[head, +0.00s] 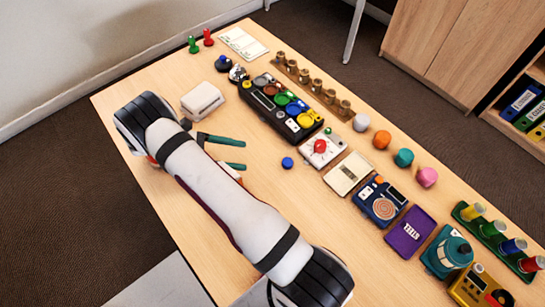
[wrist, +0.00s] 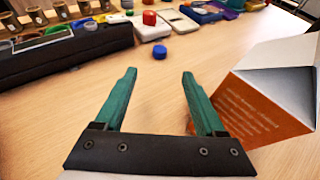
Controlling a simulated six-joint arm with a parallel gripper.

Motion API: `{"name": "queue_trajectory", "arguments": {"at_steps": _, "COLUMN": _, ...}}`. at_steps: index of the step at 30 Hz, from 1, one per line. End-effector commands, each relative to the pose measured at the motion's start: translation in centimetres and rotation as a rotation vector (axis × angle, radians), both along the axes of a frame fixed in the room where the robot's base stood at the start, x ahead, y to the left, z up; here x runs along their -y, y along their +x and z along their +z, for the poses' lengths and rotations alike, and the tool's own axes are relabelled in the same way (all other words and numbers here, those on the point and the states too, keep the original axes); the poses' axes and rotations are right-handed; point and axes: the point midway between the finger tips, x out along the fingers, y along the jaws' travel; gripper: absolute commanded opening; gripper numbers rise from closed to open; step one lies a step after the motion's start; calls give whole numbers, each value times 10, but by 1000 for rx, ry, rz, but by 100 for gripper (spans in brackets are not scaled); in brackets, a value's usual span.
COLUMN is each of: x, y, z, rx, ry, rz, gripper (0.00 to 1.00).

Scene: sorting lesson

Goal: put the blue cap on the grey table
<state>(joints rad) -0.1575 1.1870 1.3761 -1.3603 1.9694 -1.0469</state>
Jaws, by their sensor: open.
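The blue cap (head: 288,162) lies on the wooden table (head: 262,215), right of my gripper in the head view. It also shows in the wrist view (wrist: 159,53), beyond the fingertips and roughly centred between them. My gripper (head: 243,154) has green fingers spread apart with nothing between them; they also show in the wrist view (wrist: 159,75). The cap is apart from the fingers. A plain grey surface (head: 165,286), seemingly the grey table, shows at the bottom left of the head view, partly cut off by the frame.
An orange and white box (wrist: 260,105) stands close to the right finger in the wrist view; my arm mostly hides it in the head view. A black tray (head: 262,112) of coloured parts and a white device with a red knob (head: 320,147) lie beyond the cap.

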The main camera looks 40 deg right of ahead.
Motion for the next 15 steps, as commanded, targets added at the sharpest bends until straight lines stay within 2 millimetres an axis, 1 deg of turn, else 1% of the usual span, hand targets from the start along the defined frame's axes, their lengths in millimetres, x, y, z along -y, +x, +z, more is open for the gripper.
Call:
{"name": "queue_trajectory", "arguments": {"at_steps": 5, "x": 1, "y": 0, "z": 1, "rx": 0, "ry": 6, "rz": 1, "gripper": 72}}
{"name": "queue_trajectory", "arguments": {"at_steps": 8, "x": 12, "y": -2, "z": 14, "rx": -15, "ry": 101, "rz": 10, "gripper": 72}}
{"name": "queue_trajectory", "arguments": {"at_steps": 11, "x": 37, "y": -14, "z": 42, "rx": -27, "ry": 345, "rz": 64, "gripper": 72}}
{"name": "queue_trajectory", "arguments": {"at_steps": 12, "x": 47, "y": -24, "z": 56, "rx": -11, "ry": 473, "rz": 107, "gripper": 72}}
{"name": "queue_trajectory", "arguments": {"at_steps": 15, "x": 61, "y": -51, "z": 83, "rx": 78, "ry": 726, "rz": 262, "gripper": 72}}
